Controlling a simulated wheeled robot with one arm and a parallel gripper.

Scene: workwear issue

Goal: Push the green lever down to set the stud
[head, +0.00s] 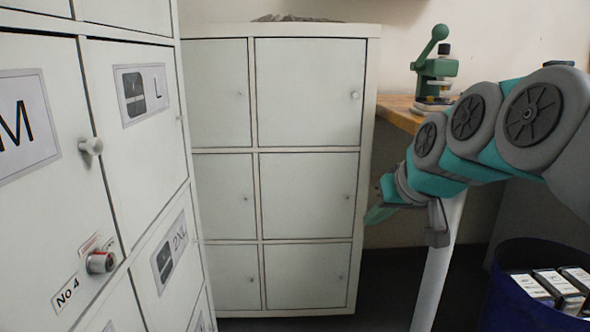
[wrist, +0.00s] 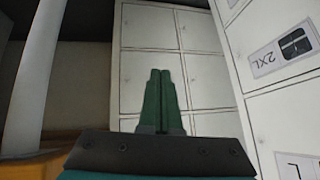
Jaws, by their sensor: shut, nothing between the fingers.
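The green lever (head: 434,43) is a ball-ended arm on top of a green press (head: 437,68), and it points up and to the right. The press stands on a wooden table at the back right in the head view. My gripper (head: 378,214) is well below and left of the press, apart from it, in front of the white cabinet's right side. In the wrist view my two green fingers (wrist: 160,75) lie together with nothing between them. The stud cannot be made out. The lever and press do not show in the wrist view.
A white cabinet (head: 310,147) with several doors stands ahead. White lockers (head: 100,140) labelled M, L and 2XL stand close on the left. A wooden tabletop (head: 397,111) is at the right, with a white leg below. A dark blue bin (head: 505,298) holds several boxes.

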